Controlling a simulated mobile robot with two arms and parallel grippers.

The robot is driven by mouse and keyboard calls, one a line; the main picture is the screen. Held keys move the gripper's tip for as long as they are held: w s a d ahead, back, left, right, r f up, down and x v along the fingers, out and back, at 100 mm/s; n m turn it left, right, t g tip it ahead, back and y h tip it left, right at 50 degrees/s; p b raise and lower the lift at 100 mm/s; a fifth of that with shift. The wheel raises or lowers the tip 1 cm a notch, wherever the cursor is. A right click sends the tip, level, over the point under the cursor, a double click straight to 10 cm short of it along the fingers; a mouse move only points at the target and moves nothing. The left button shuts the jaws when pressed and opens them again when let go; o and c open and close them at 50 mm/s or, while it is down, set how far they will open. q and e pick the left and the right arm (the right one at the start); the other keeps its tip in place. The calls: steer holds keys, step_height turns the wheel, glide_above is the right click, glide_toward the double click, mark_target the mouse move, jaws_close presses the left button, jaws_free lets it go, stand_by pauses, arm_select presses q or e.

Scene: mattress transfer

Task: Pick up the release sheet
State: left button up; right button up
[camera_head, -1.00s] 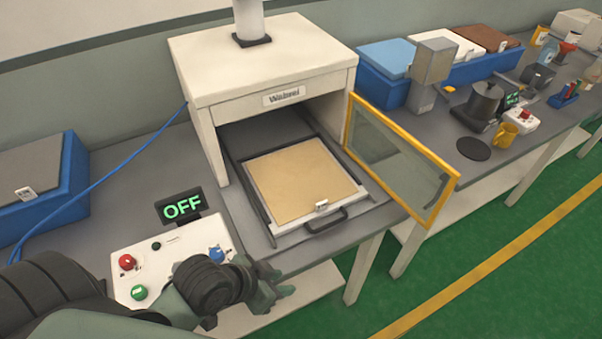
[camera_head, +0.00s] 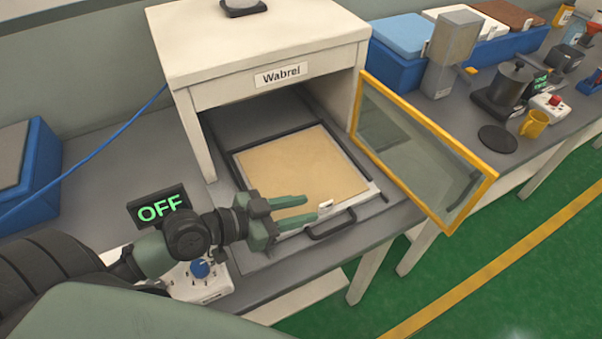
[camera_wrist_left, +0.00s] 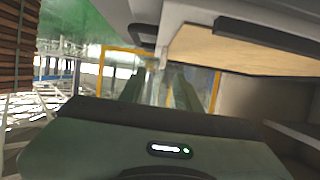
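The release sheet seems to be the flat tan square (camera_head: 300,165) lying on the pull-out tray (camera_head: 376,187) in front of the white press. It also shows at upper right in the left wrist view (camera_wrist_left: 240,50). My left gripper (camera_head: 311,208) is at the tray's front left corner, its fingers pointing right toward the small white tag and the dark handle (camera_head: 332,224). Its two fingers are apart with nothing between them, also in the left wrist view (camera_wrist_left: 157,88). I cannot tell whether it touches the tray. My right gripper is not in view.
The white press (camera_head: 270,50) stands open behind the tray. Its yellow-framed glass door (camera_head: 425,150) is swung out to the right. An "OFF" display (camera_head: 158,207) and a control box (camera_head: 205,285) are at left, partly behind my arm. A yellow mug (camera_head: 534,124) stands farther right.

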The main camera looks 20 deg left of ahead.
mark_target(325, 203)
arm_select(q)
steer(key=shift+w+d+f, duration=0.1)
steer(key=shift+w+d, duration=0.2)
steer(key=shift+w, duration=0.25)
steer(key=shift+w+d+f, duration=0.1)
steer(key=shift+w+f, duration=0.05)
steer(key=shift+w, duration=0.15)
steer(key=p+x, duration=0.2)
steer(key=x, duration=0.2)
steer(key=shift+d, duration=0.15)
steer(key=shift+w+d+f, duration=0.25)
steer(key=shift+w, duration=0.2)
steer(key=shift+s, duration=0.1)
jaws_close()
